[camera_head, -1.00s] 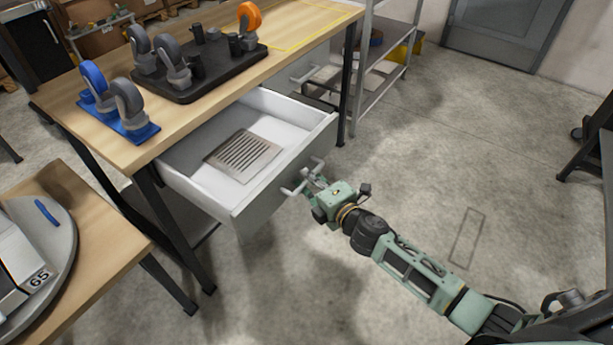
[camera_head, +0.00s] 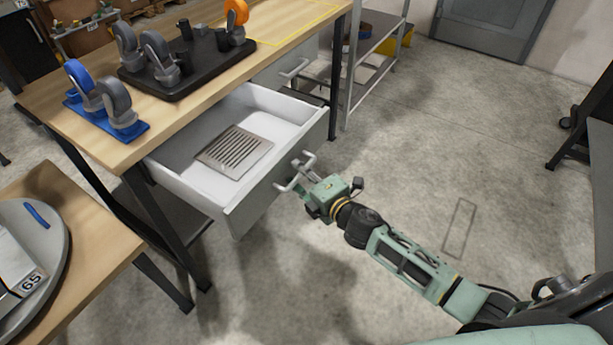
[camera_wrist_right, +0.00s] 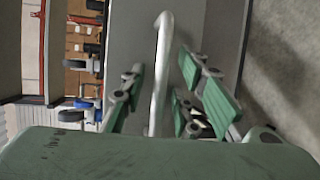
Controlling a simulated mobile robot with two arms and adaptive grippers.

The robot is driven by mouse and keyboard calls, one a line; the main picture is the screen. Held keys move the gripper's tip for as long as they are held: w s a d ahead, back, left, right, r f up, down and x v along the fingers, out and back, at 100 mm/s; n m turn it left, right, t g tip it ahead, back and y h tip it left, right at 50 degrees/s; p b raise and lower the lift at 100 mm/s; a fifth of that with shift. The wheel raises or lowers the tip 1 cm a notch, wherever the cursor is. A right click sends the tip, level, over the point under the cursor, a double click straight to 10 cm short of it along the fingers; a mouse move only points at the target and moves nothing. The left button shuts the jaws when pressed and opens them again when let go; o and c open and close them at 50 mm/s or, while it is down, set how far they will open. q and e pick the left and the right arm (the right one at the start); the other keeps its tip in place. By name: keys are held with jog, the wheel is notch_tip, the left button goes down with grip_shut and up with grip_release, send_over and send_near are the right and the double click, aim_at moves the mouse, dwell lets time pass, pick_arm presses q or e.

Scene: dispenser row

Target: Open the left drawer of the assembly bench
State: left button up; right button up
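The left drawer (camera_head: 258,200) of the assembly bench (camera_head: 190,108) is pulled well out, and its white inside shows. A slotted metal plate (camera_head: 235,151) lies in it. Its bar handle (camera_head: 283,188) is on the grey front and also shows upright in the right wrist view (camera_wrist_right: 160,75). My right gripper (camera_head: 303,178) is at this handle. In the right wrist view the green fingers (camera_wrist_right: 168,98) stand apart on either side of the bar, with visible gaps. The fingertips' exact contact is partly hidden in the head view. My left gripper is not in view.
A second closed drawer (camera_head: 285,68) with a handle is farther along the bench. Casters stand on a black tray (camera_head: 205,82) and a blue base (camera_head: 128,136) on top. A wooden table (camera_head: 95,245) is at lower left. The floor right of the drawer is clear.

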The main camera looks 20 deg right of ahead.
jog(key=v, duration=1.2)
jog(key=s+d+f+m+g+h, duration=0.15)
jog(key=s+f+m, duration=0.3)
jog(key=f, duration=0.65)
jog(key=s+d+f+m+g+h, duration=0.1)
jog(key=s+d+f+m+g, duration=0.3)
jog(key=f, duration=0.7)
jog(key=s+d+f+m+g+h, duration=0.25)
jog(key=s+f, duration=0.25)
jog(key=f, duration=0.6)
jog(key=s+a+f+m+g, duration=0.2)
jog(key=s+f, duration=0.3)
jog(key=s, duration=0.4)
jog(key=s+a+f+m+g, duration=0.2)
jog(key=s+f, duration=0.3)
jog(key=s, duration=0.5)
jog(key=s+a+f+m+g, duration=0.2)
jog(key=s+a+f+m, duration=0.1)
jog(key=s, duration=0.7)
notch_tip(320, 180, down, 3)
jog(key=shift+r+m+y, duration=0.2)
jog(key=shift+m+y, duration=0.2)
jog(key=shift+m, duration=0.3)
